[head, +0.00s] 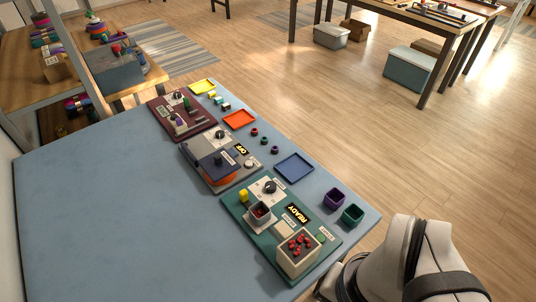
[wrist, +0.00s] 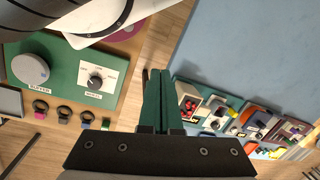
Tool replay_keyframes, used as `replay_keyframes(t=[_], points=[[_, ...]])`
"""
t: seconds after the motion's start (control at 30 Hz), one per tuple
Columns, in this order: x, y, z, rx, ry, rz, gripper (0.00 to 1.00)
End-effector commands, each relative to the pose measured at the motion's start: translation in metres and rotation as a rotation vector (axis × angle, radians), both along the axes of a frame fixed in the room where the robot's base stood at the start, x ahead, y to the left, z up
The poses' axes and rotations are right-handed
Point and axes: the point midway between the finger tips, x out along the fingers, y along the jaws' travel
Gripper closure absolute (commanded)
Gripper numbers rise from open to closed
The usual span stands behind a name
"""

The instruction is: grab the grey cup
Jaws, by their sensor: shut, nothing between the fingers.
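In the head view my arm is at the lower right and the fingers are not visible.
A pale box of red balls (head: 298,257) stands near the cup on the same board. A purple cup (head: 334,199) and a green cup (head: 352,215) stand at the blue table's (head: 95,215) right edge. A blue tray (head: 294,168) lies nearby. The table's left is clear.

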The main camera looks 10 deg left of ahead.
Motion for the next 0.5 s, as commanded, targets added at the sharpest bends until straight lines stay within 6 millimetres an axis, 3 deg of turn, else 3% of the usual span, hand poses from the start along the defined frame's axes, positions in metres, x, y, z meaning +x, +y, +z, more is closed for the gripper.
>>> replay_keyframes(t=[0.17, 0.5], points=[[0.0000, 0.0000, 0.0000, 0.000, 0.000, 0.000, 0.96], [0.0000, 0.0000, 0.0000, 0.000, 0.000, 0.000, 0.35]])
